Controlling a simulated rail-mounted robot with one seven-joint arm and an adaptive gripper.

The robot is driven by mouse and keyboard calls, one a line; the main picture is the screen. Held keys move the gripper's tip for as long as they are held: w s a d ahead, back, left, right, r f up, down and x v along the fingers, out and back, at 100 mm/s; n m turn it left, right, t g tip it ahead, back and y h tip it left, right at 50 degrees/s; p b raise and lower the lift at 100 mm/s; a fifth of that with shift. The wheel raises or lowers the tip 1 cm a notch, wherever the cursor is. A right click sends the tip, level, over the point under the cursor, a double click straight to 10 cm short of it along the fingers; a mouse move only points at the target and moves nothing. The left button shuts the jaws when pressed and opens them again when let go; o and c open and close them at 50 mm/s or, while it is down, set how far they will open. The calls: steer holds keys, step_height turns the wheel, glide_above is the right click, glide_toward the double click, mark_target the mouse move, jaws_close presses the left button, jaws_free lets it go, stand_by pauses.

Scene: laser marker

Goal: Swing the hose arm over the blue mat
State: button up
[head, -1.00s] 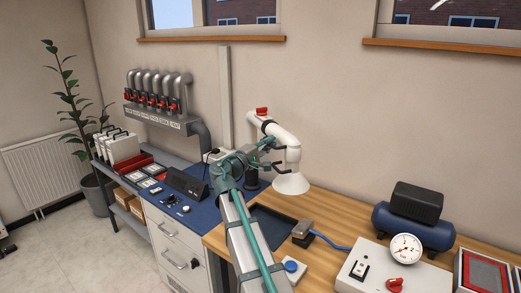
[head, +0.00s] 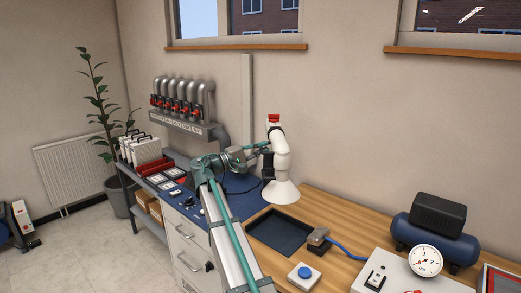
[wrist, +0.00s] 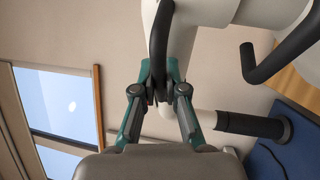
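The white hose arm (head: 281,150) has a red knob on top and a white conical hood (head: 281,191) hanging at its end. My gripper (head: 262,149) is up beside the hose arm. In the wrist view a black curved handle (wrist: 159,50) on the hose arm passes between the fingertips of my gripper (wrist: 159,85), which look closed on it. My arm hides part of the bench left of the mat.
A compressor (head: 436,232) and gauge panel stand further right. Valve pipes (head: 182,100) line the wall.

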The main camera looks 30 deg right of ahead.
steer(key=o, duration=0.5)
steer(key=shift+c, duration=0.2)
steer(key=v, duration=1.2)
